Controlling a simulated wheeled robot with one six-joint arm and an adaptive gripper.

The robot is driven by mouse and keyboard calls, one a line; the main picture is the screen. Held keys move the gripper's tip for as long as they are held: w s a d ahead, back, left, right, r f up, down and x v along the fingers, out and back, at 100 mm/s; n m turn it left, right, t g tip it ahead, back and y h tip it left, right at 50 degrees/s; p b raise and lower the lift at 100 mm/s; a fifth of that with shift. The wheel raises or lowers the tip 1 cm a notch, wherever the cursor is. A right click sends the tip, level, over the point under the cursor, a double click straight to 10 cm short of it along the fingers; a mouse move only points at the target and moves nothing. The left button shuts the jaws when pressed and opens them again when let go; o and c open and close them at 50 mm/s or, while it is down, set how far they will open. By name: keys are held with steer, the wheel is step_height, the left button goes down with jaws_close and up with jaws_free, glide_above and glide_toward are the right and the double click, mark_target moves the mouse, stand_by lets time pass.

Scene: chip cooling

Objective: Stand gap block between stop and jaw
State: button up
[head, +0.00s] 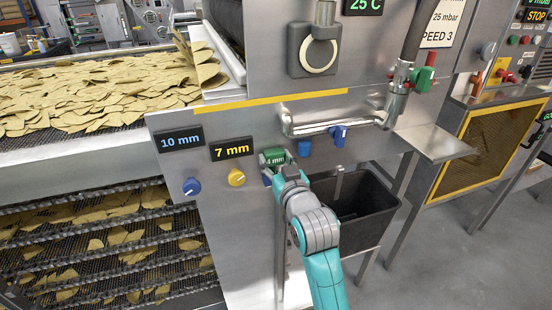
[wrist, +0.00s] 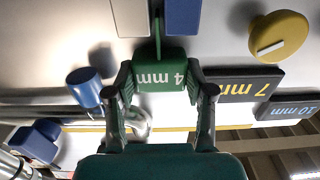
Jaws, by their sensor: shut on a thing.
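A green gap block marked 4 mm (wrist: 160,77) is between the two fingers of my gripper (wrist: 161,92), which is shut on it. It also shows in the head view (head: 273,157), at the front of the steel panel. In the wrist view a thin green tongue of the block points up at the slot between a pale metal piece (wrist: 129,18) and a blue-grey piece (wrist: 183,17). These look like the stop and the jaw, but I cannot tell which is which.
A 7 mm plate (head: 232,149) with a yellow knob (head: 236,178) and a 10 mm plate (head: 181,139) with a blue knob (head: 191,187) are left of my gripper. Blue valve parts (head: 338,135) and a steel pipe (head: 330,127) are close right. A black bin (head: 365,205) stands below.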

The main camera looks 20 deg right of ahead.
steer(key=shift+f, duration=1)
steer(key=o, duration=1.2)
steer(key=shift+s, duration=0.1)
steer(key=s, duration=1.2)
